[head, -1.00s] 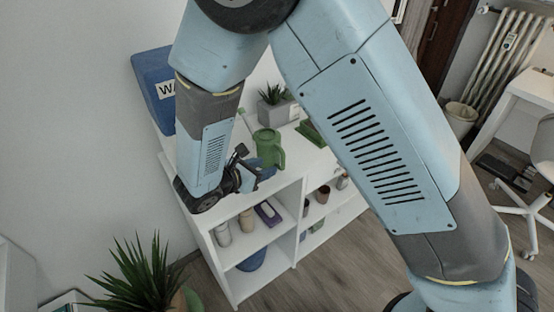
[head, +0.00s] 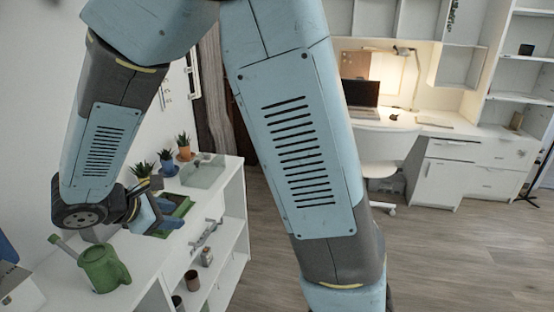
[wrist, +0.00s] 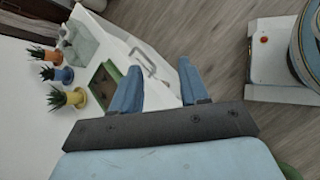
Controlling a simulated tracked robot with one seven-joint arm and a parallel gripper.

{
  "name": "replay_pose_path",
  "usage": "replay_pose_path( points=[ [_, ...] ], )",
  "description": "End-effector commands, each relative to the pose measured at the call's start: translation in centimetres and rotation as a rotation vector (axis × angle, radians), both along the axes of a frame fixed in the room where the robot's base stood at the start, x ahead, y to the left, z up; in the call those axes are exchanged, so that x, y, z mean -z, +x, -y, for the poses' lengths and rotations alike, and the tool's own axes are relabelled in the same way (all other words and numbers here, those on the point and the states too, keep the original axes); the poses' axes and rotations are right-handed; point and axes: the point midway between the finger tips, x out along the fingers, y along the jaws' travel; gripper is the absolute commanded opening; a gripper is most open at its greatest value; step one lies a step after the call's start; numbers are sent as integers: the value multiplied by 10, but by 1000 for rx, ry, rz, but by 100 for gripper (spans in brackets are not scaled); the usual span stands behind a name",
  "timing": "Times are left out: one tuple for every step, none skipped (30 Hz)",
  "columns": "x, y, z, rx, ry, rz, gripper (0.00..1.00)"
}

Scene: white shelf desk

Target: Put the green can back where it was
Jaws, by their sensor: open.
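The green can (head: 103,270), a watering can with a pale spout, stands upright on the white shelf top (head: 60,285) at the lower left of the head view. My gripper (head: 158,210) is beyond and to the right of the can, above the shelf, apart from it and empty. In the wrist view my gripper's two blue fingers (wrist: 158,78) are spread with nothing between them. A green patch at the wrist view's bottom right corner may be the can; I cannot tell.
A green-framed tray (head: 175,212) lies on the shelf top near my gripper; it also shows in the wrist view (wrist: 104,84). Several small potted plants (head: 184,148) stand at the far end. Cups (head: 192,280) sit on the lower shelf. Open floor lies right.

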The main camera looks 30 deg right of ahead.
Motion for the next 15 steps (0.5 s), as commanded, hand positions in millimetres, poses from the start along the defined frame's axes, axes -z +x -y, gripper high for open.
replay_pose_path(
  points=[
    [-12, 0, 18, 67, 51, 13, 44],
    [-17, -1, 27, 104, 80, 19, 44],
    [-24, -3, 39, 155, 118, 27, 44],
    [-29, -5, 47, 191, 147, 35, 44],
    [-33, -7, 55, 227, 176, 42, 44],
    [-40, -10, 66, 276, 216, 53, 44],
    [-44, -12, 74, 313, 244, 61, 44],
    [-49, -15, 82, 349, 272, 70, 44],
    [-55, -18, 92, 395, 312, 83, 44],
    [-59, -21, 99, 432, 342, 93, 44],
    [-63, -24, 106, 468, 371, 103, 44],
    [-68, -29, 115, 514, 409, 117, 44],
    [-72, -32, 122, 548, 439, 129, 44],
    [-76, -36, 128, 582, 469, 142, 44],
    [-82, -40, 136, 627, 510, 158, 44]
  ],
)
